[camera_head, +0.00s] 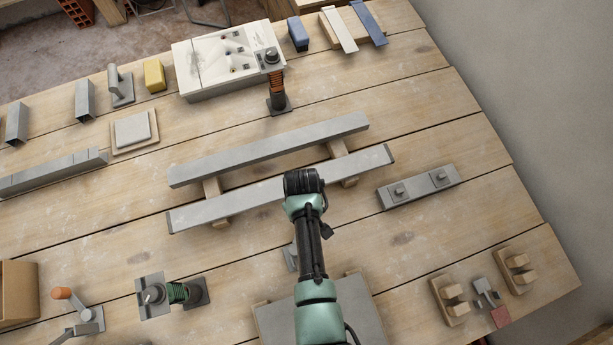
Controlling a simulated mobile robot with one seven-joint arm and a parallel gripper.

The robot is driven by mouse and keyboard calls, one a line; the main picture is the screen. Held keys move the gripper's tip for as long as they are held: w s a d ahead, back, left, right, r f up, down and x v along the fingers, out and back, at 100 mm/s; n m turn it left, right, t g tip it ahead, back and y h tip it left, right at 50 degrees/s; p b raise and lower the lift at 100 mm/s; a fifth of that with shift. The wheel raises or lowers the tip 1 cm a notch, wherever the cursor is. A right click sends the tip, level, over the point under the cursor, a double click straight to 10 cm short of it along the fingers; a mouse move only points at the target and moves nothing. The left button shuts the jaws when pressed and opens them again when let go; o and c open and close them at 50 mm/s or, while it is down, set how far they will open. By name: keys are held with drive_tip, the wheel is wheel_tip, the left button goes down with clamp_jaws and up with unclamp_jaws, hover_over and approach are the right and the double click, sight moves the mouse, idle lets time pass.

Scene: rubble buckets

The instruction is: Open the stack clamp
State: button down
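My arm reaches up from the bottom edge, and its dark end with my gripper (304,183) is over the nearer of two long grey bars (250,203). The fingers point away from the camera and are hidden, so I cannot tell if they are open. No part is plainly marked as the stack clamp. One clamp-like lever with an orange handle (62,293) stands on a metal bracket (88,318) at the lower left, apart from my gripper. A small grey fixture (485,290) at the lower right also looks clamp-like.
A farther grey bar (270,150) lies parallel on wooden blocks. A grey plate (358,303) is partly under my arm. A grey block with two knobs (418,187) lies right. A white panel box (215,62) stands at the back. A plywood box (18,290) is at left.

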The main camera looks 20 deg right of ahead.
drive_tip(key=shift+a, duration=0.1)
idle(0.3)
drive_tip(key=c, duration=0.5)
unclamp_jaws()
drive_tip(key=shift+r, duration=0.1)
wheel_tip(320, 180, up, 13)
drive_tip(key=shift+f, duration=0.1)
idle(0.7)
